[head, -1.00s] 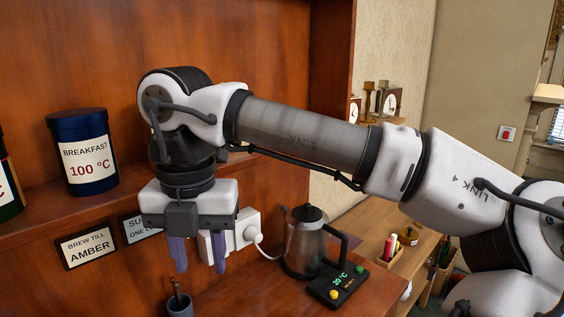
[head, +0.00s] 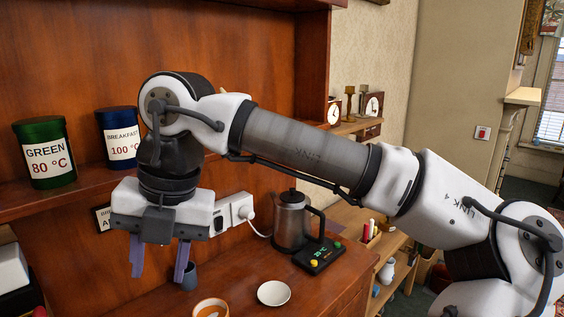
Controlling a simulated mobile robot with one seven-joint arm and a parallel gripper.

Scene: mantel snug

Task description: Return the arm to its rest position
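My arm reaches from the right edge across the view, with my gripper (head: 160,262) hanging at the left, fingers pointing down. The two purple-grey fingers are apart, and nothing shows between them. My gripper is in front of the wooden cabinet and appears above its counter. It partly covers a small sign on the cabinet's back panel and overlaps a small grey-blue cup (head: 189,276) behind the right finger.
A white dish (head: 273,293) and an orange-rimmed cup (head: 211,309) are on the counter (head: 240,275). The green canister (head: 44,152) and blue canister (head: 119,136) stand on the shelf. A white socket block (head: 232,212) is behind my gripper.

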